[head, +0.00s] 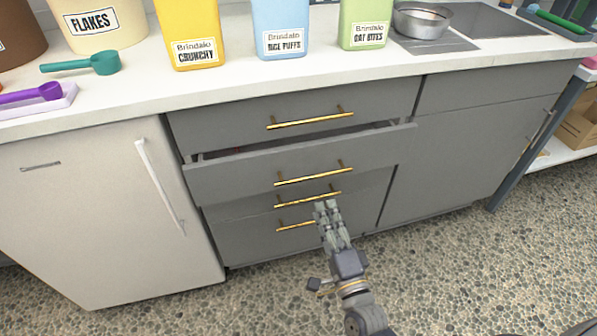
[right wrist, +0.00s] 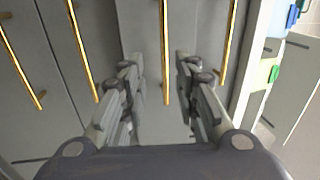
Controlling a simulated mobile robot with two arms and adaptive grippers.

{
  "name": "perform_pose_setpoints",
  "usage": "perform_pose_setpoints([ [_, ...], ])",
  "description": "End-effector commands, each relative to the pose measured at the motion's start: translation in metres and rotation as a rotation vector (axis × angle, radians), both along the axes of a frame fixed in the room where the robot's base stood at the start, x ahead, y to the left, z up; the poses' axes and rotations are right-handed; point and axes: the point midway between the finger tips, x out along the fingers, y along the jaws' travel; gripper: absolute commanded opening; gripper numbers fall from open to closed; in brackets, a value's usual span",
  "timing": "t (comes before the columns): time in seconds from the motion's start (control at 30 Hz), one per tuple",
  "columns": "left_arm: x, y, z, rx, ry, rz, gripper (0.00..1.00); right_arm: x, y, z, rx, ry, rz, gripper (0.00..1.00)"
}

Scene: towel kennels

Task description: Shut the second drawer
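The second drawer (head: 225,183) is a grey drawer pulled partly out of the cabinet, with a dark gap along its top edge. Its gold handle (head: 313,173) runs across the front. In the right wrist view the handle (right wrist: 165,50) appears upright between my fingers. My right gripper (head: 326,207) is in front of the drawers, its tips just below the second drawer's front in the head view. In the right wrist view my right gripper (right wrist: 158,72) is open and empty, fingers apart. Contact with the drawer cannot be told. My left gripper is not in view.
The top drawer (head: 225,118) and lower drawers (head: 235,245) look shut. A white appliance door (head: 90,220) stands left and a grey cupboard (head: 455,160) right. The counter (head: 130,93) holds cereal containers, scoops and a pot (head: 420,22). The pebbled floor in front is clear.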

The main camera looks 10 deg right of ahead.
Motion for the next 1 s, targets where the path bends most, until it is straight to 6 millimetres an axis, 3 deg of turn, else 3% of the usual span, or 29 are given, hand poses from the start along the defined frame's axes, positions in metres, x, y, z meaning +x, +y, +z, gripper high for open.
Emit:
perform_pose_setpoints([
  [0.17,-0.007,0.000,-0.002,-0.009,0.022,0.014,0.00,0.010,-0.002,0.007,0.028,-0.022,-0.007,0.29],
  [0.6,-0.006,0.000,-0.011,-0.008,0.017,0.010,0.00,0.085,0.001,0.021,0.023,-0.020,-0.006,0.29],
  [0.7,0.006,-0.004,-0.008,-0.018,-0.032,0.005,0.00,0.095,0.001,0.023,0.023,-0.020,-0.006,0.29],
  [1.0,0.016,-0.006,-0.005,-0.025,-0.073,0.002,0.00,0.106,0.002,0.026,0.023,-0.017,-0.005,0.29],
])
